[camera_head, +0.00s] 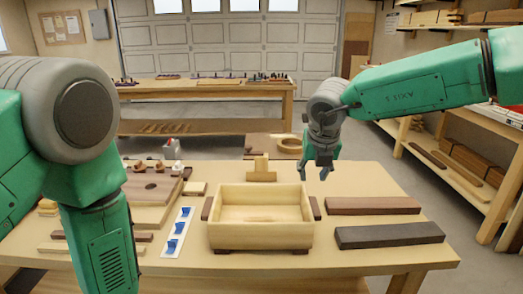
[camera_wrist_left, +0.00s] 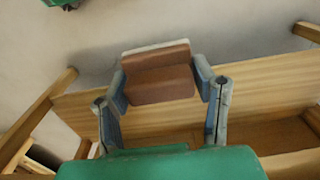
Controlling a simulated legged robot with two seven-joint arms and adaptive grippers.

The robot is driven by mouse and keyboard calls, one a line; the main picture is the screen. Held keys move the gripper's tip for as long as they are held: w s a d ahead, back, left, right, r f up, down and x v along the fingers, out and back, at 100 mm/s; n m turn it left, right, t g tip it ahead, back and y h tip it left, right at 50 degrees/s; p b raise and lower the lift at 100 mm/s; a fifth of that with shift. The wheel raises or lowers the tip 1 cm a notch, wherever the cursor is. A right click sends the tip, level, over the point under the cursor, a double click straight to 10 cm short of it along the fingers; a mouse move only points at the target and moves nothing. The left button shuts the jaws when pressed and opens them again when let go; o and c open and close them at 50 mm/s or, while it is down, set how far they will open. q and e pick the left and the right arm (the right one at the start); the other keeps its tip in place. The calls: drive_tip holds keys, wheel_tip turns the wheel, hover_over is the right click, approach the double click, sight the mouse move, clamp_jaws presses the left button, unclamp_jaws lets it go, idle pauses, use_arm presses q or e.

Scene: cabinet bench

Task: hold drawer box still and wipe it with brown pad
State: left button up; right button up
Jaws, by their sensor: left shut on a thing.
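The drawer box (camera_head: 261,235) is a pale wooden open box with dark strips at its sides, sitting upright on the bench near its front edge. My right gripper (camera_head: 315,175) hangs fingers down beyond the box's back right corner, apart from it, with a gap between its fingers and nothing in them. In the left wrist view, my left gripper (camera_wrist_left: 162,90) is shut on the brown pad (camera_wrist_left: 157,82), a brown block with a pale layer along its far edge. In the head view my left arm fills the left foreground; its fingers and the pad are out of frame.
A reddish-brown bar (camera_head: 372,205) and a dark bar (camera_head: 390,236) lie right of the box. A white strip (camera_head: 177,240) with blue pieces lies to its left. A small wooden stand (camera_head: 261,172) is behind it. The bench (camera_head: 385,182) is clear at back right.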

use_arm(q)
drive_tip(key=shift+r, duration=3.75)
